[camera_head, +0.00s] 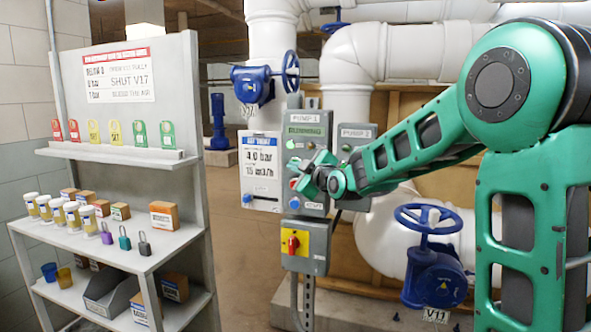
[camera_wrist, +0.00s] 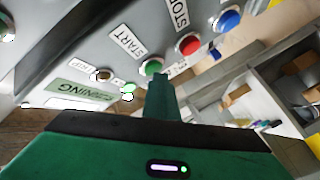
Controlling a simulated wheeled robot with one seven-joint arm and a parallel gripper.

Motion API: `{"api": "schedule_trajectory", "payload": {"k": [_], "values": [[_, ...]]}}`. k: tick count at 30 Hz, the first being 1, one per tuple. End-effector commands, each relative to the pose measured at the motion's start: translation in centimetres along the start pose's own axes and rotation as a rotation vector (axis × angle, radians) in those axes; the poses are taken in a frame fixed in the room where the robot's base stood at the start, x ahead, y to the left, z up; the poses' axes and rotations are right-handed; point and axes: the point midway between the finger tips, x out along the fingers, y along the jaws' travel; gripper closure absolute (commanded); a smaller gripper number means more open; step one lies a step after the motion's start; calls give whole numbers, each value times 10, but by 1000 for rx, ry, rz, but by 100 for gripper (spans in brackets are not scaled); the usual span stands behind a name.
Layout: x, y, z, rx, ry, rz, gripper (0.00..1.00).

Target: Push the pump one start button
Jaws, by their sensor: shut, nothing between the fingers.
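The pump one box (camera_head: 306,131), grey and labelled "PUMP 1", has a green "RUNNING" display. In the wrist view the display (camera_wrist: 84,93) appears upside down and green. The green start button (camera_wrist: 152,66) is beside its "START" label, with the red stop button (camera_wrist: 189,44) and a blue button (camera_wrist: 229,20) in a row. My gripper (camera_head: 297,168) is shut and empty in front of the box's buttons, hiding part of them. In the wrist view my gripper (camera_wrist: 158,80) has its fingertips just at the green button's lower edge; I cannot tell whether they touch.
A second grey box (camera_head: 357,134) labelled "PUMP 2" stands right behind my arm. Below the pump one box is a yellow plate with a red switch (camera_head: 294,243). A shelf (camera_head: 130,160) with tags, jars and padlocks stands left. A blue valve wheel (camera_head: 428,219) is right.

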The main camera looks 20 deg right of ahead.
Motion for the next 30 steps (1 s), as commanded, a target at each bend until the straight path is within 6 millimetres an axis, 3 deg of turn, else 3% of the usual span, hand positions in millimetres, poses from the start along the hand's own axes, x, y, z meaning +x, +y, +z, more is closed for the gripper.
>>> {"api": "schedule_trajectory", "payload": {"k": [30], "values": [[-12,-8,-8,0,-1,1,100]]}}
